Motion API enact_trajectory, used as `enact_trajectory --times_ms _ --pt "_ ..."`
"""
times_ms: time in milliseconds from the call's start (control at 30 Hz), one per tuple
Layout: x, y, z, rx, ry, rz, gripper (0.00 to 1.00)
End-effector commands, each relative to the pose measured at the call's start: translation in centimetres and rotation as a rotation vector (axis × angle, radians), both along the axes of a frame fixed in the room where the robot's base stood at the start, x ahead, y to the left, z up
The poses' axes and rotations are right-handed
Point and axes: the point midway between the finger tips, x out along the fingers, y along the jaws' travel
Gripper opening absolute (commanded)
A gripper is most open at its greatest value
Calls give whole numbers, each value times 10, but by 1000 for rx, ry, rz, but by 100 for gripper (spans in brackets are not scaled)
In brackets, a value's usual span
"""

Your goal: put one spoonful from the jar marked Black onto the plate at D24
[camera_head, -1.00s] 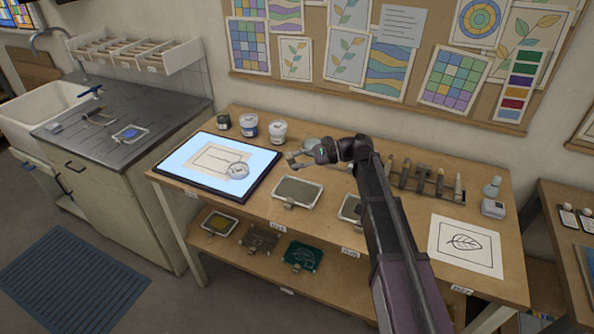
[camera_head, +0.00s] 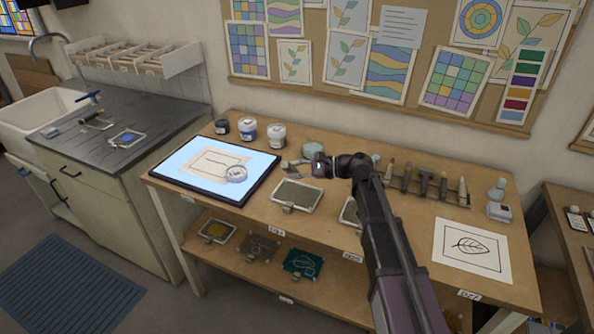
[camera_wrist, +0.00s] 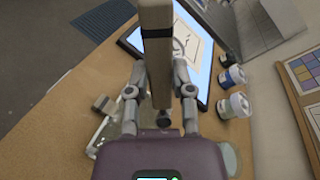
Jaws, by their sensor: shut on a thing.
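My gripper (camera_head: 306,167) is above the middle of the workbench, to the right of the jars. In the wrist view its fingers (camera_wrist: 160,82) are shut on a wooden-handled tool (camera_wrist: 157,48) with a dark band. The tool's far end is hidden there, so I cannot tell whether it is a spoon. A small dark jar (camera_head: 222,127), a blue-labelled jar (camera_head: 248,130) and a whitish jar (camera_head: 277,135) stand at the back left; their lettering is unreadable. A grey plate (camera_head: 297,194) lies in front of my gripper. Another plate (camera_head: 350,212) is partly behind my arm. The edge tags are too small to read surely.
A lit panel (camera_head: 262,186) with a drawing and a round dish (camera_head: 235,174) lies left of the grey plate. A rack of tools (camera_head: 428,197) stands to the right, with a leaf drawing (camera_head: 471,248) in front. A lower shelf holds several plates.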

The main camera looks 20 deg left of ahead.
Motion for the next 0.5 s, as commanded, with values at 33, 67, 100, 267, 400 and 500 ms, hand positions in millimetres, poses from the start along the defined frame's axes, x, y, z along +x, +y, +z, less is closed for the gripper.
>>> enact_trajectory --times_ms 33,67,100,267,400,500 --pt "0 0 -4 1 0 1 0" --pt "0 0 -5 1 0 1 0" --pt "0 0 -8 1 0 1 0" --pt "0 0 -20 0 0 1 0" --pt "0 1 -32 0 0 1 0" --pt "-1 1 -39 0 0 1 0"
